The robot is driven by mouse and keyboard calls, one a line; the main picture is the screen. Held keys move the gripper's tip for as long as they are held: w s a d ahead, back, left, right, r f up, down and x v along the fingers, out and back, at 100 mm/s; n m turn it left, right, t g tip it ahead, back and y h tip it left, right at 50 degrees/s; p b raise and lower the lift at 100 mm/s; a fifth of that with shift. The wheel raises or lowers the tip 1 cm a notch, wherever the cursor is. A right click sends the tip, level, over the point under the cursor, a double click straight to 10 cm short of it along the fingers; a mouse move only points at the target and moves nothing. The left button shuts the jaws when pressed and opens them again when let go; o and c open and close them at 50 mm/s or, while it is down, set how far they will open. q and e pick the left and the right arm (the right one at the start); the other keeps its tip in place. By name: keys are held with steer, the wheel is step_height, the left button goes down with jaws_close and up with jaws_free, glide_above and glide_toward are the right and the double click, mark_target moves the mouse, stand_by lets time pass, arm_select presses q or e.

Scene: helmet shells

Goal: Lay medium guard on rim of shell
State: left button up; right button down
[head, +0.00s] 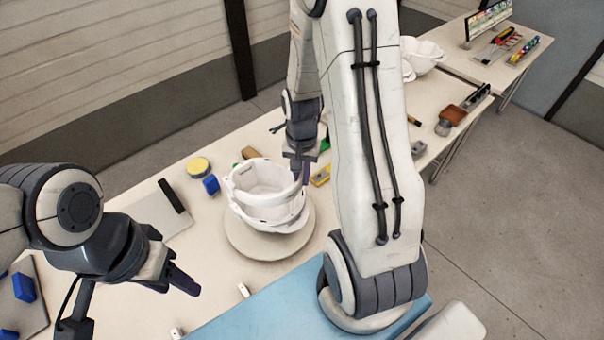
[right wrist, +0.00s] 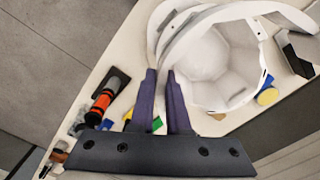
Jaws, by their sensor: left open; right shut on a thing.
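The white shell (head: 250,178) stands open side up on a round turntable (head: 246,241) in the head view. Its hollow inside shows in the right wrist view (right wrist: 226,62). My right gripper (head: 298,172) is at the shell's right side, fingers pointing down. In the right wrist view its fingertips (right wrist: 160,74) are shut on a white curved guard (right wrist: 176,34), which runs along the shell's edge. Whether the guard touches the rim is not clear. My left gripper (head: 180,282) is open and empty, left of the turntable and apart from it.
A grey flat plate (head: 160,215) lies farther left. Tools, including an orange-handled one (right wrist: 101,104), lie right of the shell. My right arm hides part of the table.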

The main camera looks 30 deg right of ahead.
mark_target(302, 202)
steer(key=shift+f+b, duration=2.7)
steer(key=shift+f, duration=0.7)
steer(key=shift+f+b, duration=0.45)
steer(key=shift+f, duration=0.15)
steer(key=c, duration=0.8)
jaws_free()
step_height(302, 202, up, 11)
steer(key=shift+f+b, duration=0.2)
steer(key=shift+b, duration=0.55)
